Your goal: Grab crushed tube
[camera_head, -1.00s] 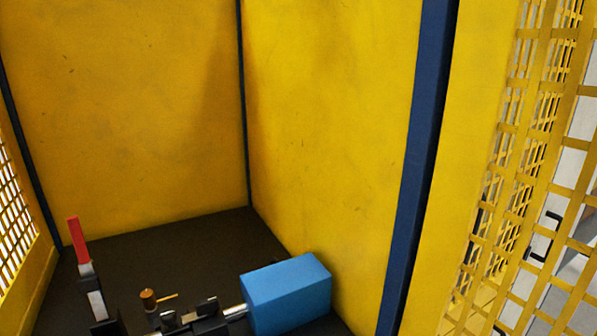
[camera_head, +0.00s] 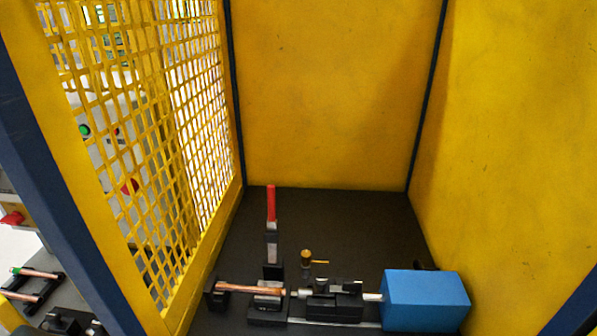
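A copper tube (camera_head: 245,289) lies level in a black clamp fixture (camera_head: 268,311) inside the yellow booth, low in the head view. Its left end reaches a small black stop (camera_head: 216,293) and its right end meets the metal parts beside the clamp. I cannot tell from here whether it is crushed. A toggle clamp handle with a red grip (camera_head: 271,203) stands upright behind the tube. A blue block (camera_head: 426,300) sits at the right end of the fixture. Neither of my grippers shows in the view.
Yellow walls (camera_head: 335,95) close the back and right; a yellow mesh panel (camera_head: 165,140) closes the left. Outside at lower left, copper-coloured tubes (camera_head: 36,273) lie on a black rack. A small brass piece (camera_head: 306,256) stands behind the fixture. The dark floor (camera_head: 360,215) behind is clear.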

